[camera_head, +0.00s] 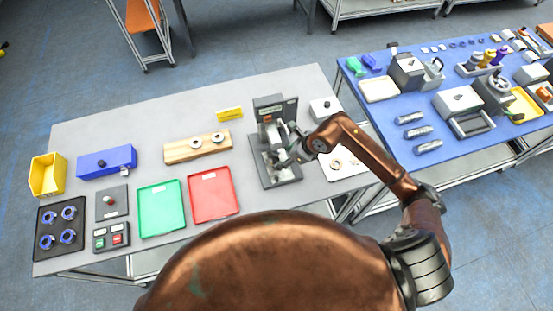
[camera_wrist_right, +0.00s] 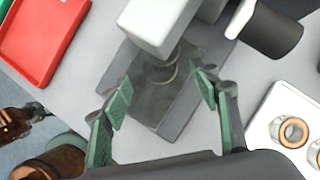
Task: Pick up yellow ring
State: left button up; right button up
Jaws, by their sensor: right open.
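No clearly yellow ring shows. In the right wrist view, two metal rings with orange-copper inner bands (camera_wrist_right: 292,132) lie on a white tray at the right edge; one is cut off by the frame. A grey round ring-like part (camera_wrist_right: 160,72) sits under the white head of the press, between my fingers as seen from the wrist; its colour looks grey. My right gripper (camera_wrist_right: 163,95) is open and empty, its green-padded fingers either side of the press base. In the head view, the right gripper (camera_head: 294,150) is at the press (camera_head: 277,168). My left gripper is not in view.
A white tray (camera_head: 347,170) with rings is right of the press. A wooden block (camera_head: 180,152) bears two rings. A dark tray (camera_head: 60,228) holds several blue rings. A yellow bin (camera_head: 47,177) stands far left.

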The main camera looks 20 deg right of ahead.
aim_at(277, 159)
jog(key=x, duration=0.3)
jog(key=shift+w+a+f, duration=0.15)
jog(key=shift+w+f, duration=0.05)
jog(key=shift+w, duration=0.05)
jog(key=c, duration=1.5)
